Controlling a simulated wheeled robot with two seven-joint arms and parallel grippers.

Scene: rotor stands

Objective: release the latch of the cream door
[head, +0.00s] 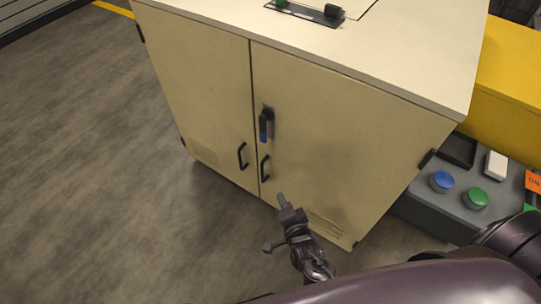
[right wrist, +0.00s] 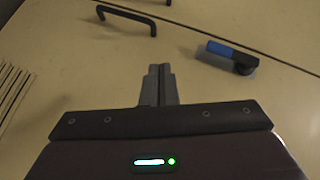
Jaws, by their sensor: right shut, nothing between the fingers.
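The cream door (head: 340,140) is the right-hand door of a cream cabinet and is closed. Its latch (head: 265,124) is a dark pivot with a blue-tipped lever, hanging down near the seam. In the right wrist view the latch (right wrist: 225,51) lies up and right of the fingertips, with its blue end towards the black pull handle (right wrist: 128,18). My right gripper (head: 282,200) is in front of the door's lower part, below the latch and handle. Its fingers (right wrist: 160,70) are together and empty, apart from the latch. My left gripper is not in view.
Another cream door (head: 205,100) with its own pull handle (head: 242,156) is on the left. A grey box with a blue button (head: 441,181) and a green button (head: 475,198) stands at right, beside a yellow block (head: 510,90). Open floor (head: 90,180) lies to the left.

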